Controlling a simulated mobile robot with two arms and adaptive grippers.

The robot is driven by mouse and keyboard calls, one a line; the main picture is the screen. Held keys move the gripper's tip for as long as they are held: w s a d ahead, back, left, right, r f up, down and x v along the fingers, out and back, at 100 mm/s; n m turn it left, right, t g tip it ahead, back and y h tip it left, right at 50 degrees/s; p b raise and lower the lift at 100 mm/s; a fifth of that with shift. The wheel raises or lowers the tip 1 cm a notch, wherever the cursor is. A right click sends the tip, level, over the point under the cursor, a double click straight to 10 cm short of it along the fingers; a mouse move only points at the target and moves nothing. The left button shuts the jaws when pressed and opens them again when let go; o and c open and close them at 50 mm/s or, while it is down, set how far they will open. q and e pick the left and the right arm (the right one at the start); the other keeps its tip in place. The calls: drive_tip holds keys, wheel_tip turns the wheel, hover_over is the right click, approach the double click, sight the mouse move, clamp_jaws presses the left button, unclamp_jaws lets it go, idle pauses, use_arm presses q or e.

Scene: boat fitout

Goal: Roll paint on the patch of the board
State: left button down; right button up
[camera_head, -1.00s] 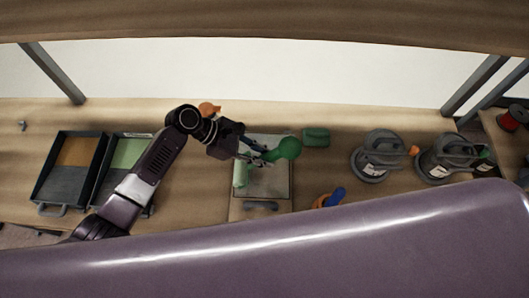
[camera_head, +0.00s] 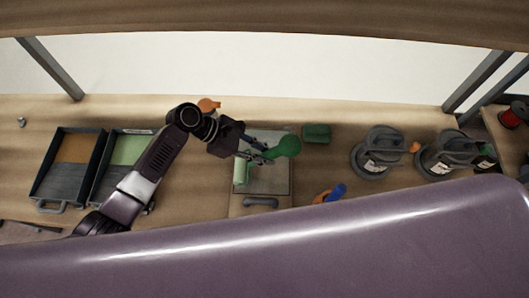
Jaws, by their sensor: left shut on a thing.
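My left gripper (camera_head: 254,147) is shut on the green handle of a paint roller (camera_head: 286,147). The roller's pale green sleeve (camera_head: 241,171) is over the left part of the grey board (camera_head: 272,180), which lies on the bench. I cannot tell whether the sleeve touches the board. The patch itself cannot be told apart on the board; the arm and roller cover part of it. Two paint trays stand at the left, one with orange-brown paint (camera_head: 75,149) and one with green paint (camera_head: 128,151). My right gripper is not in view.
A green block (camera_head: 317,133) lies right of the board. An orange and blue tool (camera_head: 331,194) lies near the front. A wooden shelf edge (camera_head: 260,17) crosses the top, and my own purple body part fills the front.

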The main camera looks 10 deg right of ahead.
use_arm(q)
drive_tip(key=shift+f, duration=0.15)
drive_tip(key=shift+d, duration=0.1)
drive_tip(key=shift+s+d+p, duration=0.15)
drive_tip(key=shift+s+d, duration=0.1)
drive_tip(key=shift+d, duration=0.9)
drive_tip(key=shift+s+d+p, duration=0.15)
drive_tip(key=shift+s+d, duration=0.1)
drive_tip(key=shift+d, duration=0.9)
drive_tip(key=shift+s+d, duration=0.25)
drive_tip(key=shift+d, duration=0.9)
drive_tip(key=shift+s+d, duration=0.2)
drive_tip(key=shift+d, duration=0.95)
drive_tip(key=d, duration=0.2)
drive_tip(key=s+d, duration=0.1)
drive_tip(key=d, duration=0.1)
drive_tip(key=shift+d, duration=0.4)
